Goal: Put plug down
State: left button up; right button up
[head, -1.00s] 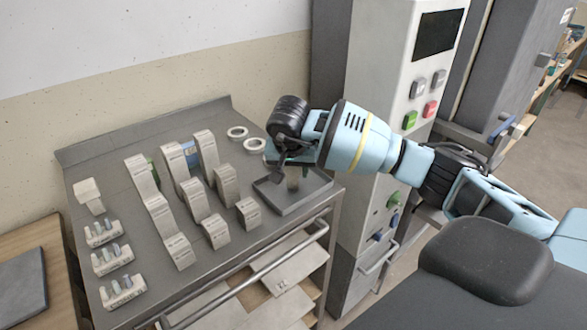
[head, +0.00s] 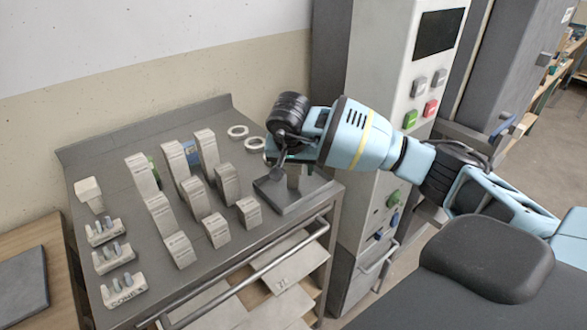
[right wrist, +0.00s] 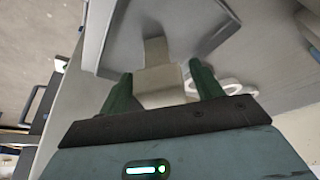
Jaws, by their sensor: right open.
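The plug (head: 294,176), a pale beige block-like piece, stands in the shallow grey tray (head: 282,207) at the right end of the cart top. In the right wrist view the plug (right wrist: 158,76) sits between two green fingers, with its narrower part toward the tray floor (right wrist: 196,22). My right gripper (right wrist: 163,82) is open around it, with a gap at least on the right side; contact on the left is unclear. In the head view the right gripper (head: 286,160) is over the tray, and its wrist partly hides the plug's top. My left gripper is not in view.
Several beige upright blocks (head: 193,195) stand in rows left of the tray. Small stands with grey pegs (head: 113,256) are at the left edge. White rings (head: 238,131) lie behind the tray. A control cabinet (head: 390,130) rises close on the right.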

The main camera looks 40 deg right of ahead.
jog(key=v, duration=1.1)
